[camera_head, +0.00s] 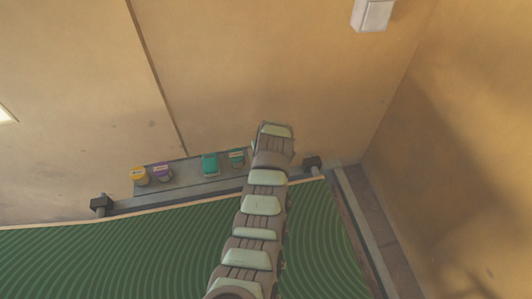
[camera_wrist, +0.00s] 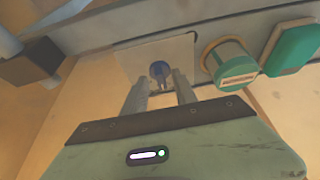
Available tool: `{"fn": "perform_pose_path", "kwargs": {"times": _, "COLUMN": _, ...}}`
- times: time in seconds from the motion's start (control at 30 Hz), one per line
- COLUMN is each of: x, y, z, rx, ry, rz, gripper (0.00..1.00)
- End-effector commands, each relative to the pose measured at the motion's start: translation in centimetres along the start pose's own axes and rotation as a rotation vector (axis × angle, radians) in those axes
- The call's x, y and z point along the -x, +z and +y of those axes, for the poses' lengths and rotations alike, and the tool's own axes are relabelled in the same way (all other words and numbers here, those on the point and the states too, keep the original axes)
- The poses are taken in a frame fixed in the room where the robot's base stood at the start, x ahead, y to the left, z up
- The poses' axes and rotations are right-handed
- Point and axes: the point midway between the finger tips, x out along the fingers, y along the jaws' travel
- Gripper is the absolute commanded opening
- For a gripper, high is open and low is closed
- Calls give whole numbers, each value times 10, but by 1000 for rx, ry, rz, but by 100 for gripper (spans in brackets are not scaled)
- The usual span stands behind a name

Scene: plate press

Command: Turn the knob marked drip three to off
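In the wrist view a small blue knob (camera_wrist: 160,70) sits on a pale square plate (camera_wrist: 135,60). My gripper (camera_wrist: 161,78) is open, with its two fingers pointing at this knob, one on each side. A gap seems to show between knob and fingers; I cannot tell any contact. In the head view my arm hides this knob and my fingertips. A round teal knob (camera_wrist: 232,65) with a small label is beside it, also in the head view (camera_head: 237,158). No marking reads as drip three.
A teal block-shaped control (camera_wrist: 292,48) is beyond the round one. A yellow knob (camera_head: 139,175) and a purple knob (camera_head: 163,172) are at the panel's left end. Dark blocks (camera_head: 101,203) (camera_head: 312,163) flank the grey panel. A green ridged surface (camera_head: 150,250) lies in front.

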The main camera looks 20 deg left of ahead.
Motion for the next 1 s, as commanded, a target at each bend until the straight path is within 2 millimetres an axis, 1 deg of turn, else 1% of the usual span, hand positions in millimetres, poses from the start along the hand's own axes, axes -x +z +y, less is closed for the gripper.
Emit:
{"fn": "perform_pose_path", "kwargs": {"times": 0.23, "x": -7, "y": 1, "z": -1, "rx": 2, "ry": 0, "rz": -1, "gripper": 34}}
{"fn": "perform_pose_path", "kwargs": {"times": 0.47, "x": -7, "y": 1, "z": -1, "rx": 2, "ry": 0, "rz": -1, "gripper": 34}}
{"fn": "perform_pose_path", "kwargs": {"times": 0.57, "x": -7, "y": 1, "z": -1, "rx": 2, "ry": 0, "rz": -1, "gripper": 27}}
{"fn": "perform_pose_path", "kwargs": {"times": 0.9, "x": -7, "y": 1, "z": -1, "rx": 2, "ry": 0, "rz": -1, "gripper": 0}}
{"fn": "perform_pose_path", "kwargs": {"times": 1.0, "x": -7, "y": 1, "z": -1, "rx": 2, "ry": 0, "rz": 0, "gripper": 0}}
